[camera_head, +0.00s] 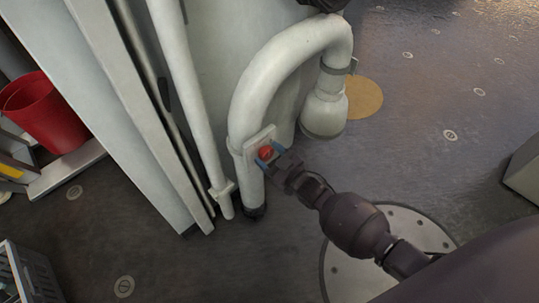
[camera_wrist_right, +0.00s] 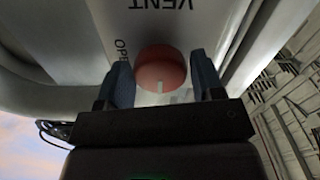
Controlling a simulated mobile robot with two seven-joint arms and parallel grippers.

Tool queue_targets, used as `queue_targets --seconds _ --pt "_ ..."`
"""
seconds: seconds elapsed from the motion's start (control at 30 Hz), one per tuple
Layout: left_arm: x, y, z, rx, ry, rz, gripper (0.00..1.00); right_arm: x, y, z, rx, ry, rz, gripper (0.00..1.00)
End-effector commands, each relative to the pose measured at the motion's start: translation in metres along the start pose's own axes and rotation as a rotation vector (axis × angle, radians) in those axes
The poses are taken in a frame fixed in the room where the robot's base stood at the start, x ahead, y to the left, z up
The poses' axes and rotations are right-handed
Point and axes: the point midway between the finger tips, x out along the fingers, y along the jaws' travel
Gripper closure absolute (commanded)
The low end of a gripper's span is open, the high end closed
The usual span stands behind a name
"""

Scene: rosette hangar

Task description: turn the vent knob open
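The red vent knob (camera_head: 265,153) sits on a pale plate (camera_head: 259,141) on the white curved pipe (camera_head: 262,85). In the right wrist view the round knob (camera_wrist_right: 160,69) has a pale mark at its lower edge. The word VENT shows above it, and partly hidden lettering starting "OP" is at its upper left. My right gripper (camera_head: 269,156) is at the knob. Its two blue fingers (camera_wrist_right: 163,80) stand either side of the knob, open, with a narrow gap at the right finger. Contact at the left finger cannot be told. My left gripper is not in view.
The pipe ends in a downward nozzle (camera_head: 324,113) to the right of the knob. A thin white pipe (camera_head: 187,95) and tall panels stand to the left. A red bin (camera_head: 42,112) and a grey crate (camera_head: 28,275) are at far left.

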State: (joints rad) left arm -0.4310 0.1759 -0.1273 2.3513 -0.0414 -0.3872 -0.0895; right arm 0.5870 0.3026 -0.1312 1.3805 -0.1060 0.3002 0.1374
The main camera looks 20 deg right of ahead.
Motion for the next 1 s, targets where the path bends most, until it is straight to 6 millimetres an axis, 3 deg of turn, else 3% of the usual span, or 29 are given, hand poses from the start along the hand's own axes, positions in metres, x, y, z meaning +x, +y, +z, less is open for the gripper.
queue_targets --seconds 0.03,0.2,0.57,1.0 --pt "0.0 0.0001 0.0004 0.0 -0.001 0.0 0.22 -0.0002 -0.0001 0.0001 0.0 0.0 0.0 0.47" --pt "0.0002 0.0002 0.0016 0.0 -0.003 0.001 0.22 -0.0002 -0.0001 0.0002 0.0 0.0 0.0 0.72" --pt "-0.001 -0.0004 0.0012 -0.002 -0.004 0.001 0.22 0.0 0.0003 -0.0009 0.062 0.001 -0.001 0.72" --pt "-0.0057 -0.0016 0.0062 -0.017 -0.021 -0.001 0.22 0.0001 0.0005 -0.0011 0.411 0.001 -0.001 0.72"
